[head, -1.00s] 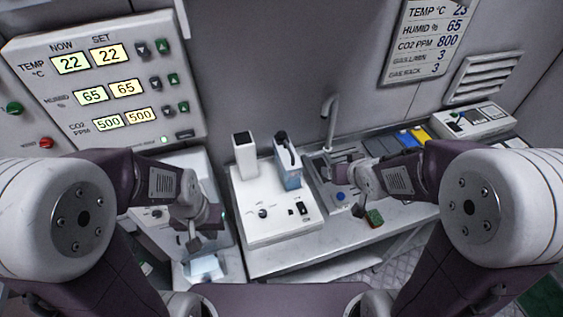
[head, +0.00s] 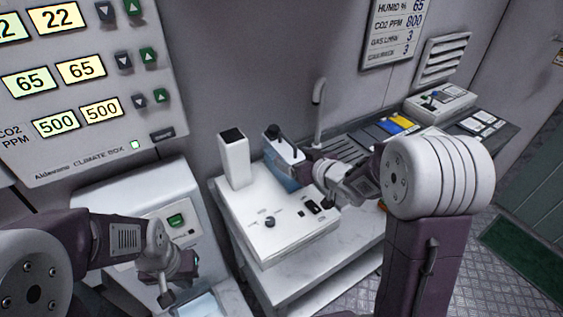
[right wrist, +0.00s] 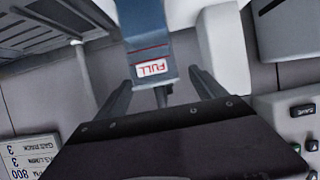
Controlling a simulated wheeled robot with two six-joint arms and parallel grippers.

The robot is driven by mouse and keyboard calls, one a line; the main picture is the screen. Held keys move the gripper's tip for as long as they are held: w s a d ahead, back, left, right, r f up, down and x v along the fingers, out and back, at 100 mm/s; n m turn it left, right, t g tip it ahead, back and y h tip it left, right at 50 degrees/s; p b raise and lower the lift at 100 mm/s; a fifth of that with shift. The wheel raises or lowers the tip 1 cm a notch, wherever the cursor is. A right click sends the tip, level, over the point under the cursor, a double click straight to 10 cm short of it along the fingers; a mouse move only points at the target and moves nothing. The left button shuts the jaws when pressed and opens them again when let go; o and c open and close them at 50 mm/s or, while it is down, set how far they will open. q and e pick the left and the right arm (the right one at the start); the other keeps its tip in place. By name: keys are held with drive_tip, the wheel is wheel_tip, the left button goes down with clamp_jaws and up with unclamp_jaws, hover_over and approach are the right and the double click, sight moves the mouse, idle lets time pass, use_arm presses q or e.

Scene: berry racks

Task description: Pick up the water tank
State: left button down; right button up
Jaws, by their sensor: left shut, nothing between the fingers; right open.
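In the right wrist view the tank (right wrist: 148,35) shows a "FULL" label, upside down. My right gripper (head: 305,160) is open at the tank's right side. In its wrist view the two fingers (right wrist: 160,88) lie either side of the tank's near end; contact cannot be told. My left gripper (head: 165,297) is shut and empty at the lower left, away from the tank.
The white column (head: 234,162) rises close to the tank's left. A tap (head: 318,110) stands behind it. Blue and yellow items (head: 398,124) lie on the counter to the right. The climate panel (head: 95,85) is on the wall at left.

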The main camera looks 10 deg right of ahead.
sight(286, 152)
drive_tip(key=shift+w+f, duration=0.25)
drive_tip(key=shift+w, duration=0.25)
drive_tip(key=x, duration=0.5)
drive_tip(key=shift+c, duration=0.7)
drive_tip(key=shift+s, duration=0.1)
clamp_jaws()
drive_tip(key=shift+r, duration=0.15)
